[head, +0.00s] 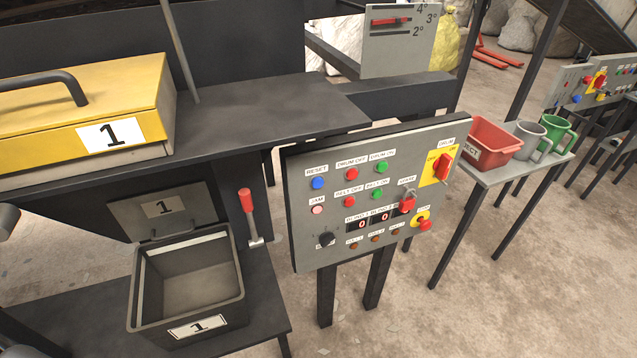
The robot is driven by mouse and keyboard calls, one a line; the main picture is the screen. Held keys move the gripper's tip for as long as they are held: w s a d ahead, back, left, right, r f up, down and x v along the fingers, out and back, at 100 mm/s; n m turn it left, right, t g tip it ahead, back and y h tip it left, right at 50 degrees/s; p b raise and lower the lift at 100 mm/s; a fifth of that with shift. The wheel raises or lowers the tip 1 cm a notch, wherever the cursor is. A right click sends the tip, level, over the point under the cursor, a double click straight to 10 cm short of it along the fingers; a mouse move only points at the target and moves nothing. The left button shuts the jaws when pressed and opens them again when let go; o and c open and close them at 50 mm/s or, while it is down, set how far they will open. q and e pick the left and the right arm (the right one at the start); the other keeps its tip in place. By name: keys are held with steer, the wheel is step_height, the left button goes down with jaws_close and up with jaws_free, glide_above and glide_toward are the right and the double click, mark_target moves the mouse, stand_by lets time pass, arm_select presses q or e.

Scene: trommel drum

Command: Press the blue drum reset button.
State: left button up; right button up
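The blue reset button (318,183) is at the upper left of the grey control panel (300,235), under a RESET label. The red drum-off button (351,174) and the green drum-on button (381,167) are to its right. A pale pink jam light or button (317,209) is below it. Nothing covers the blue button. Neither gripper can be made out in the head view. A rounded grey part at the left edge may be part of my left arm.
A red-handled lever (247,203) stands left of the panel, beside an open grey bin (190,325) marked 1. A yellow lidded box (90,95) sits on the dark shelf (270,100). A small table (497,178) at right holds a red tub (492,140) and mugs.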

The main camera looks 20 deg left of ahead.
arm_select(q)
jaws_close()
stand_by(0.4)
stand_by(1.1)
